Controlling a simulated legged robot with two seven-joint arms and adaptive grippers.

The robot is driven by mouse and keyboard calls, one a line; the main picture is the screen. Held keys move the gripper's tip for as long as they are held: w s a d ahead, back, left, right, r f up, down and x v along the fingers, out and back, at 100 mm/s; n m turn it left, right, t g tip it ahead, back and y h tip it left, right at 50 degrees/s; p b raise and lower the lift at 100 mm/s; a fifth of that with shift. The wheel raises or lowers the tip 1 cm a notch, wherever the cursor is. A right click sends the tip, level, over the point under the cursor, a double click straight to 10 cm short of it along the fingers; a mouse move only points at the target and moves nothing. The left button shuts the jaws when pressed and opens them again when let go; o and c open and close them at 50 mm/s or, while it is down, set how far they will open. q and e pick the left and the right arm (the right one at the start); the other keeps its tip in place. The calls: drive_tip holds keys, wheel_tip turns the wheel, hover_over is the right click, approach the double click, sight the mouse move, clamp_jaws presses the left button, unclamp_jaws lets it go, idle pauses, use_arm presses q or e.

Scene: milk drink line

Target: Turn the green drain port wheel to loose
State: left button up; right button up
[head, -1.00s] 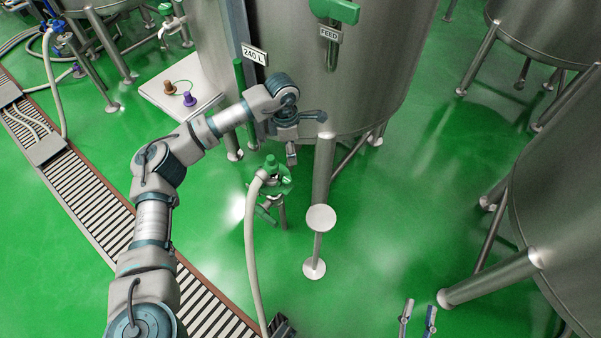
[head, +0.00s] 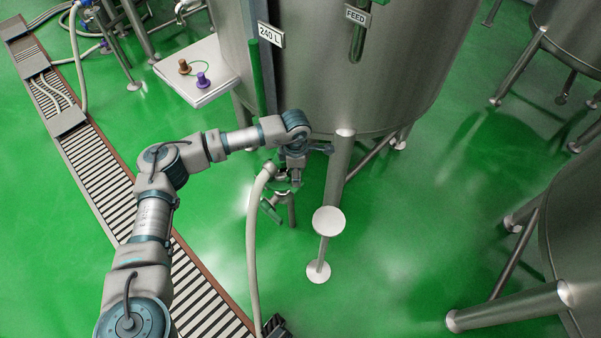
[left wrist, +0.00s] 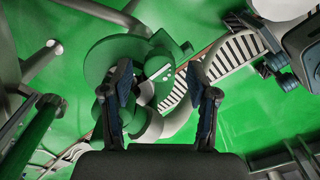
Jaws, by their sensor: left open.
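The green drain port wheel (left wrist: 112,58) shows in the left wrist view as a lobed green disc, with a paler pipe fitting beside and below it. My left gripper (left wrist: 160,82) is open there, with its left finger overlapping the wheel's edge and its right finger over the fitting; contact cannot be told. In the head view my left gripper (head: 296,181) points down over the drain port, below the tank (head: 345,70), and mostly hides the wheel. A white hose (head: 251,240) joins the port.
A tank leg with a round white plate (head: 328,221) stands just right of the port. A slatted floor drain (head: 95,150) runs along the left. A small white table (head: 215,85) with brown and purple fittings is behind. The green floor at centre right is clear.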

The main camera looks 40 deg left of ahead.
use_arm(q)
drive_tip(key=shift+a+f, duration=0.15)
drive_tip(key=shift+f, duration=0.35)
drive_tip(key=shift+c, duration=0.2)
